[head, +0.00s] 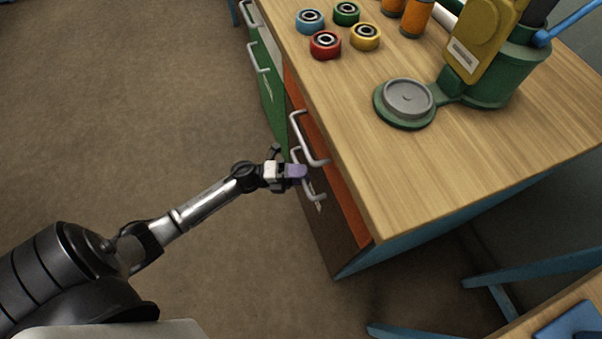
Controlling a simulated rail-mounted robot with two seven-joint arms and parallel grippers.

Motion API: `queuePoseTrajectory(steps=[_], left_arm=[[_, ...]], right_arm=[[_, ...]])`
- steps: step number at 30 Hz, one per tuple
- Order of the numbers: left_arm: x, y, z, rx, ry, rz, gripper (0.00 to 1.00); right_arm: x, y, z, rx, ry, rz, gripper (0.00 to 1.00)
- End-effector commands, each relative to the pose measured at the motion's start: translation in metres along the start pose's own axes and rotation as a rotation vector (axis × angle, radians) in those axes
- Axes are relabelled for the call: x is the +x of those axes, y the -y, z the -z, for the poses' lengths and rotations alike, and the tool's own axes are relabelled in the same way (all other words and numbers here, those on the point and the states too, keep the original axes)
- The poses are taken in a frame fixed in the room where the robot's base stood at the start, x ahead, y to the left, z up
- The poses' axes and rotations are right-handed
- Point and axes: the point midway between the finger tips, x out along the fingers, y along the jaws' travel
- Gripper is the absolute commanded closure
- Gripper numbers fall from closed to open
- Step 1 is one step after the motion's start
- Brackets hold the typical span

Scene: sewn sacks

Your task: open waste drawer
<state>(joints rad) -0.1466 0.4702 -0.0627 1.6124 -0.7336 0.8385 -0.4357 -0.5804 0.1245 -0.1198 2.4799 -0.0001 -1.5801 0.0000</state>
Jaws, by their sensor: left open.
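The bench has an orange drawer front (345,205) at its near end, with a pale bar handle (310,143). Below it is a brown drawer front (322,240) with its own pale bar handle (318,198) and a small pale mark under it. I cannot read which front is the waste drawer. My left gripper (297,171) is open, with purple showing at its fingers, right at the brown drawer's handle. It overlaps part of that handle, and I cannot tell whether they touch. Both fronts look closed. My right gripper is out of view.
Green drawer fronts (268,85) with pale handles lie further along the bench. The wooden top (450,165) carries several coloured spools (326,44), orange cylinders and a green and yellow machine (480,60). The brown floor (150,110) left of the drawers is clear.

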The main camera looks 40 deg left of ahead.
Motion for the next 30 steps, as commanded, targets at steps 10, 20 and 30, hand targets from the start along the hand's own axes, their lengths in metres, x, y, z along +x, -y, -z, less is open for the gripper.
queuePoseTrajectory(steps=[10,20,30], left_arm=[[0.0000,0.0000,0.0001,0.000,0.000,0.000,0.72],[-0.0001,0.0000,0.0001,0.000,0.000,0.000,1.00],[-0.0003,0.0002,0.0007,0.000,-0.002,0.000,1.00]], right_arm=[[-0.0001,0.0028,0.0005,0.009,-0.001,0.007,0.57],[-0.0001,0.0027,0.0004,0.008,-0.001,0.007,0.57],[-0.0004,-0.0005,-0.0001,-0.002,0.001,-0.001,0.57]])
